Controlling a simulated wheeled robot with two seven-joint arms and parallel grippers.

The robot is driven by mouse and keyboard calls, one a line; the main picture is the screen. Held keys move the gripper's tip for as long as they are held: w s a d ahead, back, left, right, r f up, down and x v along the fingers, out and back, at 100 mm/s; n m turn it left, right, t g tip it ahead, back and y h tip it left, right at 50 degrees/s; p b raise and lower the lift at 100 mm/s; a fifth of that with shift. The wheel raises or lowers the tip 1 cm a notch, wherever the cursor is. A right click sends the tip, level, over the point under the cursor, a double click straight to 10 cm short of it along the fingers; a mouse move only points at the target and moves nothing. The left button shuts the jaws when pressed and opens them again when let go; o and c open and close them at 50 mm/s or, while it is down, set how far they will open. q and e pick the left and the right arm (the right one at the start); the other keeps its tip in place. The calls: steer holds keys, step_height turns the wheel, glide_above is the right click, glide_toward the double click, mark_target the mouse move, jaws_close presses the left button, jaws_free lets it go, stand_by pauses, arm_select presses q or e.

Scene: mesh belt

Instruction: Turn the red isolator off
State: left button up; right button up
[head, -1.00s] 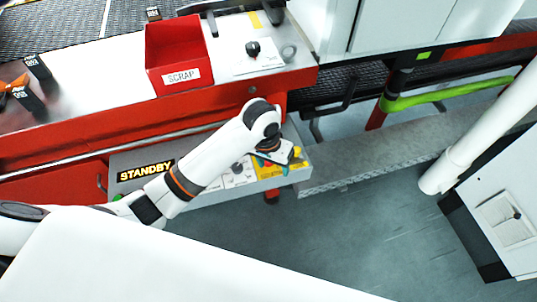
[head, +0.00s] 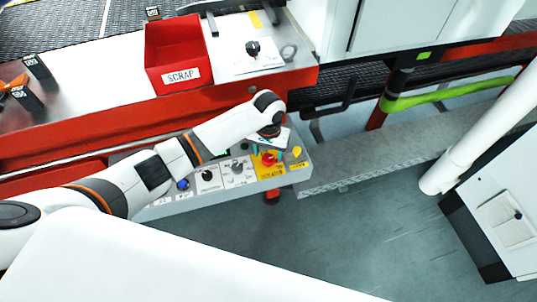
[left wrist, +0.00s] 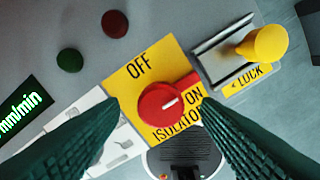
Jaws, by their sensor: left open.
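The red isolator (head: 268,159) is a round red knob on a yellow plate at the right end of the grey control panel. OFF (left wrist: 139,67) is printed above the knob. My left gripper (left wrist: 160,104) is open, its dark green fingers on either side of the knob; I cannot tell whether they touch it. In the head view my left gripper (head: 268,146) is over the panel's right end. My right gripper is not in view.
A yellow knob (left wrist: 264,44) on a metal slide marked LOCK sits right of the isolator. Red (left wrist: 115,23) and green (left wrist: 70,60) buttons lie upper left. A red scrap bin (head: 178,50) stands on the bench above. Open floor (head: 340,230) lies below the panel.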

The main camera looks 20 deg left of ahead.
arm_select(q)
steer(key=shift+f, duration=0.9)
steer(key=shift+c, duration=0.4)
